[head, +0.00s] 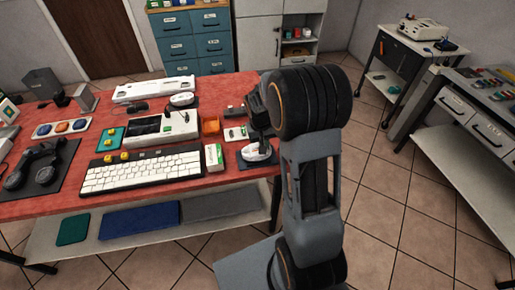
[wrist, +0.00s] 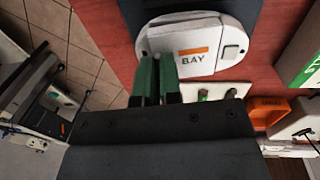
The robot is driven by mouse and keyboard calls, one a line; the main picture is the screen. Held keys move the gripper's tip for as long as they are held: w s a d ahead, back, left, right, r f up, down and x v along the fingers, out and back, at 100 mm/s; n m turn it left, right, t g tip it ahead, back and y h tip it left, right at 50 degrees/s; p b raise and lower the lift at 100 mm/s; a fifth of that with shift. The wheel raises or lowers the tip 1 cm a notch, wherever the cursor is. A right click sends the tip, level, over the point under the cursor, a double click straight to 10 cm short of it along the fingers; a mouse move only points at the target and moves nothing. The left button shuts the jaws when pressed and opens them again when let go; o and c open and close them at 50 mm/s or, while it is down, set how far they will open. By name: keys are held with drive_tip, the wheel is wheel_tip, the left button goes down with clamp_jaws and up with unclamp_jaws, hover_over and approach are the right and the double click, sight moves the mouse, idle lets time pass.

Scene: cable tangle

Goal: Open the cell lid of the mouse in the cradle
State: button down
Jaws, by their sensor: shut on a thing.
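The mouse (head: 256,153) is white and sits at the right end of the red table, on a dark cradle. In the wrist view the mouse (wrist: 231,32) fills the top middle. Its pale cell lid (wrist: 195,62) carries the word BAY under an orange stripe, with a small grey square button beside it. My gripper (wrist: 157,66) has green fingers, close together and shut at the lid's edge. The fingertips hide that edge, so how far the lid is lifted is unclear. In the head view my arm hides part of the gripper.
A green and white box (head: 214,157) stands left of the mouse, beside a white keyboard (head: 142,173). An orange tray (head: 211,126) and a white plate with small parts (head: 236,133) lie behind. The table's right edge is close to the mouse; tiled floor is beyond it.

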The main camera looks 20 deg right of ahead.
drive_tip(key=shift+a+r+h, duration=0.1)
drive_tip(key=shift+r+h, duration=0.05)
drive_tip(key=shift+h, duration=0.25)
drive_tip(key=shift+w+a+r+h+b, duration=0.15)
drive_tip(key=shift+a+h+b, duration=0.2)
drive_tip(key=shift+h, duration=0.25)
drive_tip(key=shift+r+g+h, duration=0.25)
drive_tip(key=shift+g+h, duration=0.05)
drive_tip(key=shift+h, duration=0.1)
drive_tip(key=shift+a+r+h+b, duration=0.15)
drive_tip(key=shift+a+h+b, duration=0.25)
drive_tip(key=shift+h+b, duration=0.3)
drive_tip(key=shift+r+g+h, duration=0.2)
drive_tip(key=shift+g+h, duration=0.1)
